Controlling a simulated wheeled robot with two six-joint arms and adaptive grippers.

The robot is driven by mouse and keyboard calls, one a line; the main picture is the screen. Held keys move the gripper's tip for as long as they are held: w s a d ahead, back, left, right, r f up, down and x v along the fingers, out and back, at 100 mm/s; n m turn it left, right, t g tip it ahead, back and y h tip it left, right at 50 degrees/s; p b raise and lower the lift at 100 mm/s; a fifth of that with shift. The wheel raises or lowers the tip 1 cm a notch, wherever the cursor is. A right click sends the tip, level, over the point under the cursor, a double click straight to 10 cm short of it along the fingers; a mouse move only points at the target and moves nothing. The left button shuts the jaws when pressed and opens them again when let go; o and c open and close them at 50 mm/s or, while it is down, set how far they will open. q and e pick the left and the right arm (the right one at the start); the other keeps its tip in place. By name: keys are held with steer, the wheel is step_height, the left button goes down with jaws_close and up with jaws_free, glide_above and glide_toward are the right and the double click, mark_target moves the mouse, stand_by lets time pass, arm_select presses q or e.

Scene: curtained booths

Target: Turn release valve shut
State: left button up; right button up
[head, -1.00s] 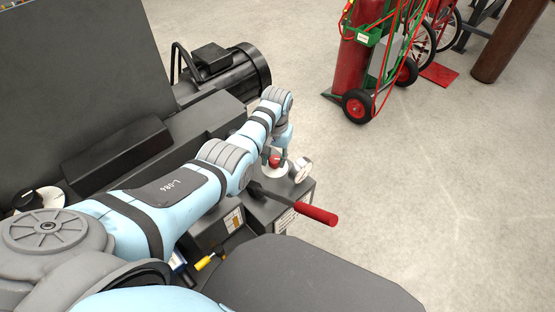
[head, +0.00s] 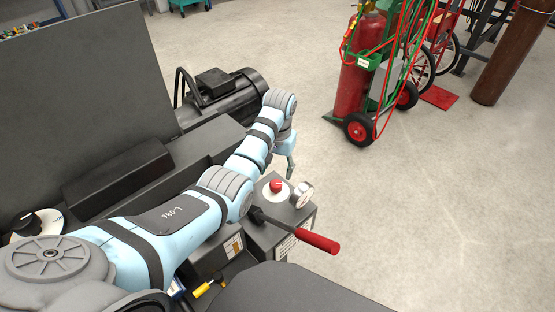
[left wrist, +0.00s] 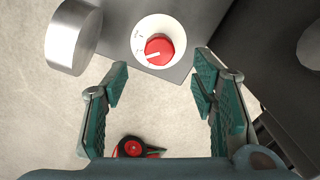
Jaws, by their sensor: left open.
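The release valve, a red knob (head: 276,185) on a white round dial plate, sits on top of the grey machine block. In the left wrist view the knob (left wrist: 159,49) shows a white pointer line toward the lower left of its marked dial. My left gripper (head: 290,168) is just beyond the knob in the head view, apart from it and partly hidden by its own wrist. In the left wrist view the gripper (left wrist: 162,88) is open and empty, and the knob lies ahead of the gap between the fingers. My right gripper is not in view.
A round gauge (head: 303,194) stands close beside the knob. A red-handled lever (head: 317,242) sticks out in front of the block. A black motor (head: 225,95) lies behind my arm. A cart with a red cylinder (head: 357,90) stands on the floor, with open floor at right.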

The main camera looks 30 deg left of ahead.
mark_target(277, 184)
arm_select(q)
step_height(277, 184, up, 6)
steer(key=shift+d+f, duration=0.15)
steer(key=shift+f, duration=0.05)
